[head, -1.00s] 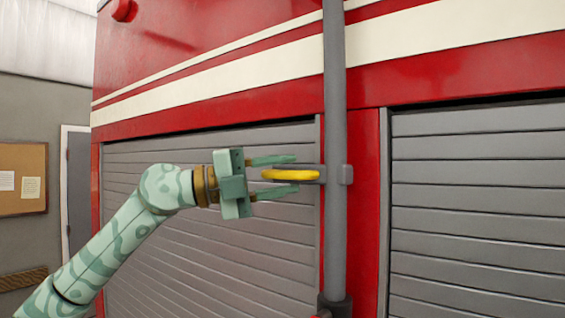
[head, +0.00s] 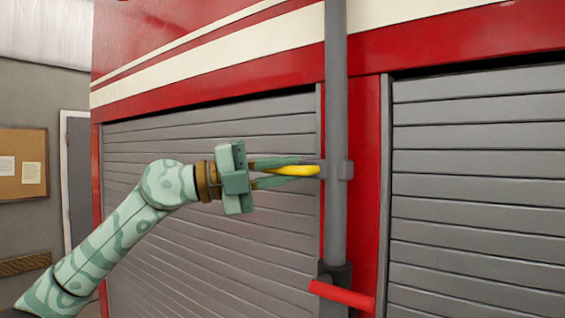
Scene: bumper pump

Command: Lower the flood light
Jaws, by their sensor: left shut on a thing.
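A grey vertical pole (head: 336,110) runs up the side of a red fire truck. A red handle (head: 342,295) sits at a dark bracket low on the pole. The flood light itself is not visible. My right gripper is not in view.
Grey roller shutters stand left (head: 210,190) and right (head: 480,180) of the pole, close behind my left arm. A cork board (head: 30,182) and a door (head: 78,180) are at the far left. The space left of the arm looks free.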

